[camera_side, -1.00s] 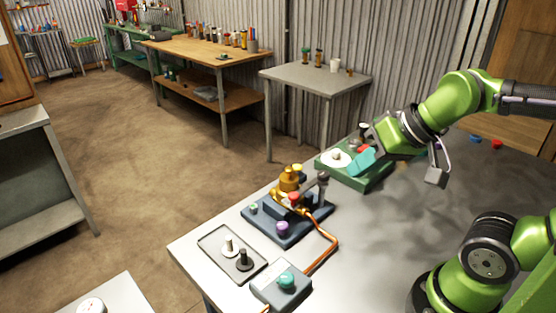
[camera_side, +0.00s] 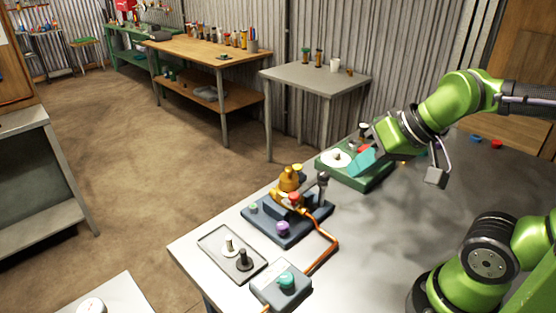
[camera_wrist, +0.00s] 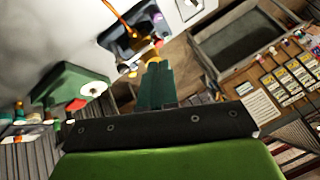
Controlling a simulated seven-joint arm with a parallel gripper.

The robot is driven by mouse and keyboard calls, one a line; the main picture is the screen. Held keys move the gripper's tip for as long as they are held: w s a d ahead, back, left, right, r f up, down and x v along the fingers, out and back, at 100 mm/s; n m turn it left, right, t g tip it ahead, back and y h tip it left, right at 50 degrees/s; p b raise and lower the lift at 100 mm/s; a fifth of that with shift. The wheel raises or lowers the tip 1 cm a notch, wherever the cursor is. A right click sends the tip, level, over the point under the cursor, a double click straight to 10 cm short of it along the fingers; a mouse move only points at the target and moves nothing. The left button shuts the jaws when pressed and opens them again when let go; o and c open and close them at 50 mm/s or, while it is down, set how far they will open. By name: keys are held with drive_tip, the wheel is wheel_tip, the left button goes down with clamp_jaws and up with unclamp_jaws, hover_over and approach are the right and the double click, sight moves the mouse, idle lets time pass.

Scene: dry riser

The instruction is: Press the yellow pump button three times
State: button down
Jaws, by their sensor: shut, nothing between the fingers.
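The pump unit has a dark blue base (camera_side: 262,229) with a brass-coloured pump body (camera_side: 287,184). A yellow button (camera_side: 298,168) shows at its upper back, partly behind the brass body. The unit also carries a red knob (camera_side: 293,197), a purple knob (camera_side: 283,228) and a small green knob (camera_side: 253,208). My gripper (camera_side: 356,162) has teal fingers and is shut and empty. It is to the right of the pump unit in the side view, close to the green unit, apart from the yellow button. In the wrist view the closed fingers (camera_wrist: 157,66) point towards the blue base (camera_wrist: 128,42).
A green unit (camera_side: 372,183) with a white disc (camera_side: 335,160) and a red part stands close to my gripper. A copper pipe (camera_side: 333,243) links the pump to a grey box (camera_side: 266,295) with a teal button. The right tabletop is mostly clear.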

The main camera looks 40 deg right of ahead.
idle(0.4)
drive_tip(key=m+t, duration=0.2)
drive_tip(key=m, duration=1.9)
hover_over(300, 167)
wheel_tip(300, 167, down, 6)
drive_tip(key=shift+f, duration=0.25)
drive_tip(key=shift+a+f, duration=0.1)
drive_tip(key=shift+f, duration=0.05)
drive_tip(key=shift+f, duration=4.3)
drive_tip(key=shift+f, duration=0.1)
